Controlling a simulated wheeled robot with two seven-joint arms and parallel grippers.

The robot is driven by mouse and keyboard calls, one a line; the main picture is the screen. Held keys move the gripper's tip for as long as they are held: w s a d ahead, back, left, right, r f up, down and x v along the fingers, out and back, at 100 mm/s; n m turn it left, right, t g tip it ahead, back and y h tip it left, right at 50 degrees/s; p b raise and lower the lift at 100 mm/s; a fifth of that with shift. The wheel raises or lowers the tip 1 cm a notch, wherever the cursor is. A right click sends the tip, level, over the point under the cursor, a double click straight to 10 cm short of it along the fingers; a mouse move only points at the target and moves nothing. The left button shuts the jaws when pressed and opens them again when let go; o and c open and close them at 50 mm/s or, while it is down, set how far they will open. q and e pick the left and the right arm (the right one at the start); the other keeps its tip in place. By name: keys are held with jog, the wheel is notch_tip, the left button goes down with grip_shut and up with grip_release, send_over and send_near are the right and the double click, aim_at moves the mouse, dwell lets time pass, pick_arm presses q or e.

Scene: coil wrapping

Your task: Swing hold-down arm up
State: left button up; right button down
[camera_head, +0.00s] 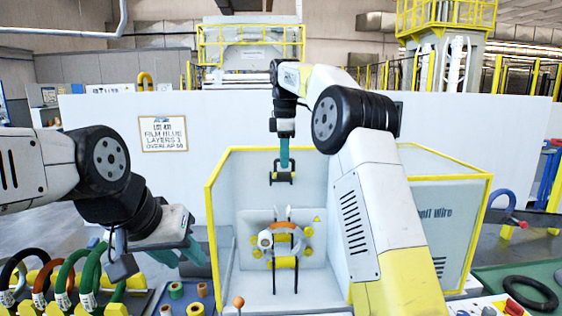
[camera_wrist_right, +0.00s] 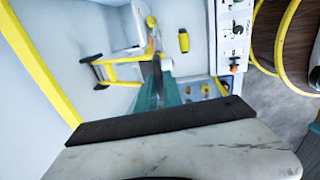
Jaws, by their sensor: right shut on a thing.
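My right gripper (camera_head: 284,160) reaches down in front of the white wrapping machine's upright panel. Its teal fingers are shut on a dark part that I take to be the hold-down arm (camera_head: 283,179). In the right wrist view the teal fingers (camera_wrist_right: 158,92) close around a thin dark piece, and the grip is partly hidden. Below, a coil ring (camera_head: 265,240) with an orange top sits among yellow rollers (camera_head: 284,262) and two upright prongs. My left gripper (camera_head: 188,252) hangs left of the machine, apart from it; its finger gap is unclear.
The machine's yellow-edged side walls (camera_head: 213,220) bound the working space on both sides. Several coloured coils (camera_head: 88,270) stand on a rack at the lower left. A black coil (camera_head: 531,294) lies on a green surface at the right.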

jog(key=shift+w+d+f, duration=0.1)
jog(key=shift+w+f, duration=0.1)
jog(key=shift+f, duration=0.05)
jog(key=c, duration=1.5)
grip_release()
jog(key=shift+w, duration=0.15)
jog(key=shift+r, duration=0.15)
jog(key=r, duration=0.6)
jog(key=shift+s+r, duration=0.1)
jog(key=shift+s, duration=0.25)
jog(key=shift+s+r, duration=0.3)
jog(key=shift+r, duration=0.35)
